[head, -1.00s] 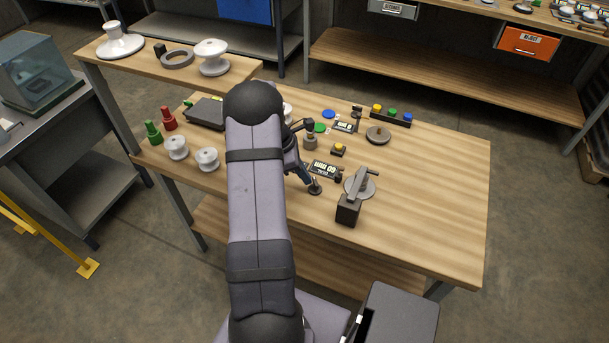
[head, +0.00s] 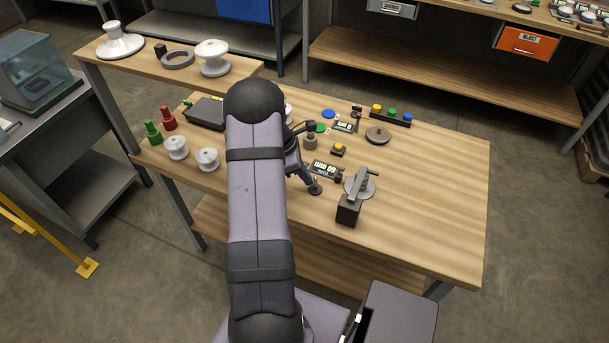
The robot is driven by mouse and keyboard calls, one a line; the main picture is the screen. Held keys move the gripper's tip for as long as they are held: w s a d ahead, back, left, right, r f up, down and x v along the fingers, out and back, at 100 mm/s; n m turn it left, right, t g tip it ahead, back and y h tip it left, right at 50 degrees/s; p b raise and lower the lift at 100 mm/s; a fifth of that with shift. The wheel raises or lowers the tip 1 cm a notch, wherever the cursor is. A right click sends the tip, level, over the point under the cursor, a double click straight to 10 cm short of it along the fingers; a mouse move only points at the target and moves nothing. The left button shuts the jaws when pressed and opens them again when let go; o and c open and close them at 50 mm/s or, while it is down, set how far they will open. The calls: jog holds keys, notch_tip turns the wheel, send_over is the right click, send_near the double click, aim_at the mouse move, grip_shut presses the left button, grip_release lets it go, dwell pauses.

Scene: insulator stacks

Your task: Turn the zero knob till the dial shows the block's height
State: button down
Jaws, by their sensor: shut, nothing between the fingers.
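My gripper (head: 307,181) is at the middle of the wooden workbench, past the end of my arm. It is shut, with its tips at or just above a small dark round knob (head: 315,189); I cannot tell whether they touch. A dark display plate (head: 326,169) with white figures and "mm" lies just behind the knob; its number is too small to read surely. To the right stands a grey round disc (head: 359,189) with a bar across it, beside a black block (head: 348,212). Which part is the dial is unclear from here.
A yellow-topped button box (head: 339,149), a grey disc weight (head: 377,135) and a row of coloured buttons (head: 391,115) stand behind. The bench's right side is clear.

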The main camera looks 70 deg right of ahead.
jog(key=shift+s+a, duration=0.2)
jog(key=shift+s, duration=0.45)
notch_tip(320, 180, up, 10)
jog(key=w+b, duration=0.1)
jog(key=b, duration=0.1)
jog(key=shift+w+d, duration=0.2)
jog(key=shift+m, duration=0.3)
